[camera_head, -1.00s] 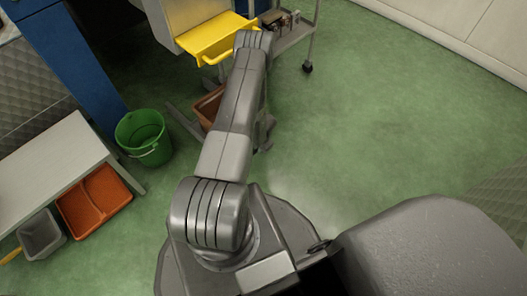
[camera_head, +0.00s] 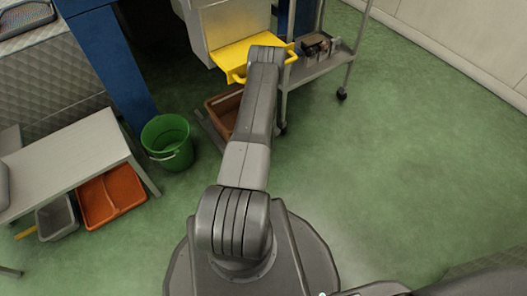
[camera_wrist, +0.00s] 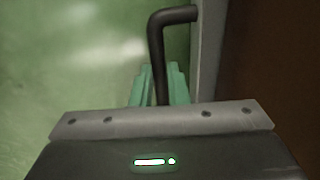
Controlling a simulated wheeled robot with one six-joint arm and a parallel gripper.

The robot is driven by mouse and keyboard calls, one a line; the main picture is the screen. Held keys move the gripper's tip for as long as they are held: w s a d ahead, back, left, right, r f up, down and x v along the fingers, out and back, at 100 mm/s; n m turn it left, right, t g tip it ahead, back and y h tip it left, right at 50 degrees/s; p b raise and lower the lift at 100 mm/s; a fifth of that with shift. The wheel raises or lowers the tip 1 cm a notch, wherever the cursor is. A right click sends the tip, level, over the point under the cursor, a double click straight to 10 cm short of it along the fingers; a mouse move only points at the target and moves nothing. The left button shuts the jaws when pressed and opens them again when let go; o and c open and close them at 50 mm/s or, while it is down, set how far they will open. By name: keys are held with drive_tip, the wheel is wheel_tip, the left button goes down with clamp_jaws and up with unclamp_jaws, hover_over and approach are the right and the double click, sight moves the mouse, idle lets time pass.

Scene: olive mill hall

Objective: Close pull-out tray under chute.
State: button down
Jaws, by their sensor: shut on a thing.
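A yellow tray-like part (camera_head: 240,56) with a yellow bar handle juts out at the foot of a grey housing (camera_head: 228,22) in the head view. A brown open bin (camera_head: 222,113) sits below it, partly behind my arm. I cannot tell for sure which one is the pull-out tray. In the wrist view my gripper (camera_wrist: 160,82) has greenish fingers closed around a dark bent handle (camera_wrist: 156,50). The handle joins a grey upright edge (camera_wrist: 207,60), with a dark brown surface (camera_wrist: 262,70) to its right. My forearm hides the fingers in the head view.
A green bucket (camera_head: 167,142) stands left of my arm. A bench (camera_head: 75,150) has an orange tray (camera_head: 111,196) and a grey tub (camera_head: 57,217) under it. A wheeled cart (camera_head: 318,70) stands right of the housing. The floor at right is clear.

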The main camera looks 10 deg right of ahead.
idle(0.3)
drive_tip(key=c, duration=1.4)
unclamp_jaws()
wheel_tip(320, 180, up, 14)
drive_tip(key=s+d+p, duration=0.1)
drive_tip(key=s+p, duration=0.1)
drive_tip(key=p, duration=0.3)
drive_tip(key=shift+s+f+p, duration=0.15)
drive_tip(key=shift+f+p, duration=0.05)
drive_tip(key=shift+p, duration=0.15)
drive_tip(key=shift+c, duration=0.4)
